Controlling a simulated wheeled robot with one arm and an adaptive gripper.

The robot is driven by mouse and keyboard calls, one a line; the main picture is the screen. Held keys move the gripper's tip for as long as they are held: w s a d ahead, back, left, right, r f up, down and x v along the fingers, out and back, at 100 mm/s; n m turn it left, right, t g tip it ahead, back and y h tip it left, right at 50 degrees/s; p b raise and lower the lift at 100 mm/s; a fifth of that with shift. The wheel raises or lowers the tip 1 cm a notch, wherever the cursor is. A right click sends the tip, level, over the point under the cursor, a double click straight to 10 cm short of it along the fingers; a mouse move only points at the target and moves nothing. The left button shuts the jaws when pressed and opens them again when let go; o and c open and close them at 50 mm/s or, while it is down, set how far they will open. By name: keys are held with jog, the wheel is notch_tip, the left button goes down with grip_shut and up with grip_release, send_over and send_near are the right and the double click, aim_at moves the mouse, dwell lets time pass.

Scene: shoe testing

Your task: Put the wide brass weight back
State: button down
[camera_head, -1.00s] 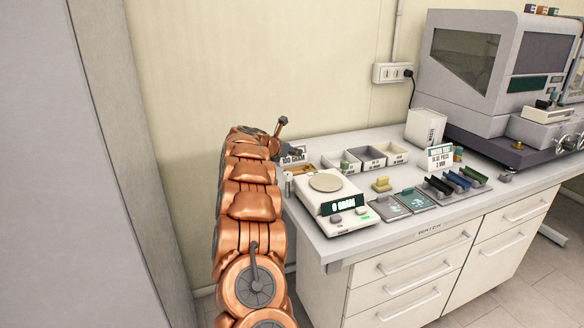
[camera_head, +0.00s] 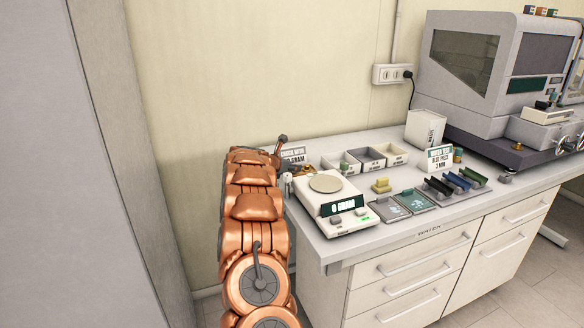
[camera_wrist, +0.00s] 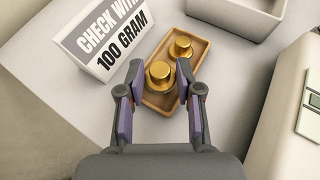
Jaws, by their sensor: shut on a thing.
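My gripper (camera_wrist: 159,72) is shut on the wide brass weight (camera_wrist: 160,76), a knobbed gold cylinder, with one finger on each side. The weight shows over the near part of a small wooden tray (camera_wrist: 153,101). I cannot tell whether its base touches the tray floor. A second brass weight (camera_wrist: 181,48), which looks narrower, stands in the far part of the tray. In the head view my gripper is at the left end of the bench, mostly hidden by my arm, and the held weight cannot be made out.
A "CHECK WITH 100 GRAM" sign (camera_wrist: 105,40) stands just left of the tray. A scale (camera_head: 335,205) reading 0 GRAM, with an empty round plate, is to the right. Open bins (camera_head: 340,162) stand behind the scale. The wall is close behind.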

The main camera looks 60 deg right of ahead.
jog(key=shift+f+b, duration=0.5)
jog(key=c, duration=0.8)
grip_release()
jog(key=shift+o, duration=0.2)
jog(key=shift+f, duration=0.1)
jog(key=shift+r+p, duration=0.95)
jog(key=shift+p, duration=0.1)
jog(key=b+v, duration=0.4)
jog(key=v, duration=0.6)
jog(key=shift+a, duration=0.4)
jog(key=shift+a+r, duration=0.25)
jog(key=shift+a, duration=0.25)
jog(key=shift+r, duration=0.1)
